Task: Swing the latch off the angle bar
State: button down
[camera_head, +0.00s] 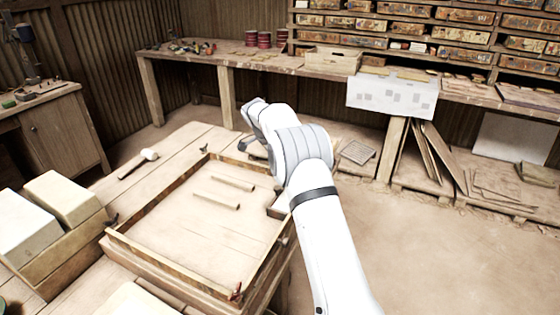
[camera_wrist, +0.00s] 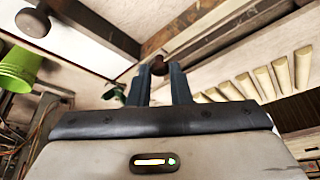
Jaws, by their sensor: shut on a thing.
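My gripper (camera_wrist: 160,84) is shut on a small brown rounded piece, the latch (camera_wrist: 158,67), whose end shows between the dark fingertips in the wrist view. The rest of the latch is hidden by the fingers. A dark wooden bar (camera_wrist: 225,24) runs past the fingertips to the upper right; I cannot tell whether it is the angle bar, or whether the latch lies over it. In the head view, my white arm reaches over the far right part of a wooden frame (camera_head: 150,207) and covers that corner. The fingertips are not clear there.
Two thin wooden strips (camera_head: 218,200) lie inside the frame. A mallet (camera_head: 148,155) lies on the table beyond it, and pale blocks (camera_head: 62,197) stand at left. A cluttered workbench (camera_head: 235,56) runs along the back. Open floor (camera_head: 450,260) lies to the right.

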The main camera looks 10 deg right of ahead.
jog(key=shift+w+m, duration=0.25)
jog(key=shift+m, duration=0.35)
jog(key=shift+d+g+p, duration=0.1)
jog(key=shift+g+p, duration=0.2)
jog(key=c, duration=1.3)
grip_release()
jog(key=shift+c, duration=0.2)
jog(key=v, duration=0.7)
jog(key=shift+a+r, duration=0.25)
jog(key=shift+r, duration=0.1)
